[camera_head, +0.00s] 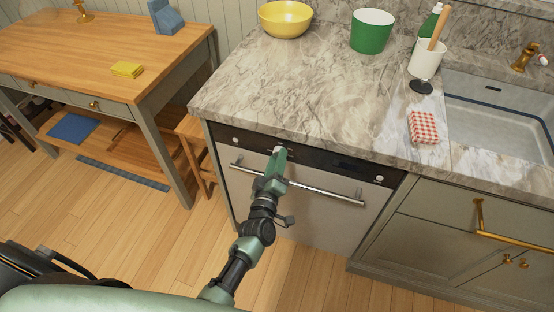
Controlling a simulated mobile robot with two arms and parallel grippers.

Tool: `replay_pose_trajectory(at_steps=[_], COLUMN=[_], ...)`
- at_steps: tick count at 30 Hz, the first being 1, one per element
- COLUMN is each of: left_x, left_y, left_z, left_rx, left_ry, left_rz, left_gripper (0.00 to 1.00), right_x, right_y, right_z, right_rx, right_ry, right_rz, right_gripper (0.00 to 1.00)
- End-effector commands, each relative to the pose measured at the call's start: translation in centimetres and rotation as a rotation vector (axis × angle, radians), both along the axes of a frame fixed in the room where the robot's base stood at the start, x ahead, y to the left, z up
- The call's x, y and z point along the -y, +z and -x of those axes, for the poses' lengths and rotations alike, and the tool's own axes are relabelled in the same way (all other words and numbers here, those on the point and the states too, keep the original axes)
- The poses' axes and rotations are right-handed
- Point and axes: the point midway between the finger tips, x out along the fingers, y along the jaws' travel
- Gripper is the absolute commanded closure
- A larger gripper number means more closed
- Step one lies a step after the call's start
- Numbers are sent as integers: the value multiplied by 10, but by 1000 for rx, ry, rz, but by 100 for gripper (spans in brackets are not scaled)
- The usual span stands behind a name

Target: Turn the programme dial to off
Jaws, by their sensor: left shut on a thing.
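A dishwasher with a silver door (300,208) stands under the marble counter, with a black control panel (325,161) along its top. The programme dial (277,149) is a small pale knob on the panel, mostly hidden by my left gripper. My left gripper (279,153) reaches over the handle bar and is shut on this dial. The dial's pointer and markings cannot be read. My right gripper is not in view.
A silver handle bar (332,194) crosses the door just below the panel. Small white knobs sit at the panel's left (235,139) and right (379,179) ends. A wooden table (100,50) stands at left. The floor in front is clear.

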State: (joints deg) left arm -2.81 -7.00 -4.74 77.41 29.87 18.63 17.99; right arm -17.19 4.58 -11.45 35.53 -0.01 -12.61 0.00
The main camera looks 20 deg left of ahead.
Motion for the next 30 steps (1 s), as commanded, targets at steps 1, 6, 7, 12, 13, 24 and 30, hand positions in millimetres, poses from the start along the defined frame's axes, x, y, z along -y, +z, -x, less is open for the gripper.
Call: replay_pose_trajectory(at_steps=[1,6,7,12,13,24,30], left_x=[0,1,1,1,1,1,0], left_y=[-2,-2,-2,-2,-2,-1,-1], left_z=[1,1,1,1,1,1,0], left_rx=[-5,-7,-7,-7,-7,-6,-3], left_ry=[-2,-3,-2,-1,-1,-1,-1], left_rz=[15,46,49,56,56,55,53], left_gripper=[100,100,100,100,100,44,44], right_x=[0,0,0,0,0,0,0], right_y=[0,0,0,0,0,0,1], right_z=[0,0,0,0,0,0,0], right_rx=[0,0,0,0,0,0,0], right_ry=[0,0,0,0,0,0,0], right_rz=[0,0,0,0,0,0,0], right_gripper=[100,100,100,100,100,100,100])
